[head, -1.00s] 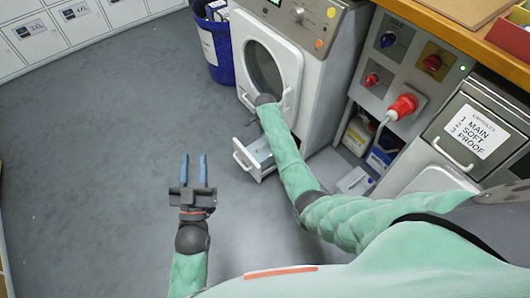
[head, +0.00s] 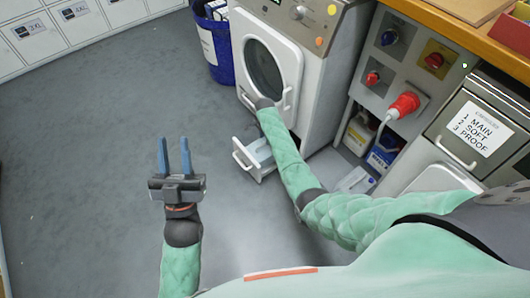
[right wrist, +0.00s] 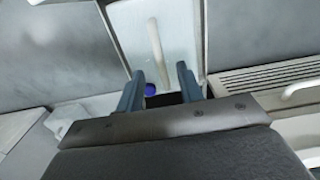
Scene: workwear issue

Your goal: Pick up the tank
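The tank (right wrist: 180,22) is a pale box with a light bar handle (right wrist: 155,50) and a blue cap (right wrist: 150,89), seen in the right wrist view. In the head view, the tank (head: 261,151) sits in the pulled-out drawer low on the white machine, partly hidden by my right arm. My right gripper (right wrist: 160,86) is open; its fingertips point at the tank, with the handle and cap showing between and beyond them. Contact cannot be told. In the head view my arm hides its fingers. My left gripper (head: 174,140) is open and empty above the floor.
The white machine (head: 285,40) has a round door with a handle above the drawer front (head: 243,164). A blue bin (head: 218,50) stands to its left. Bottles (head: 358,135) and a red plug (head: 403,105) are to the right. The grey floor at left is clear.

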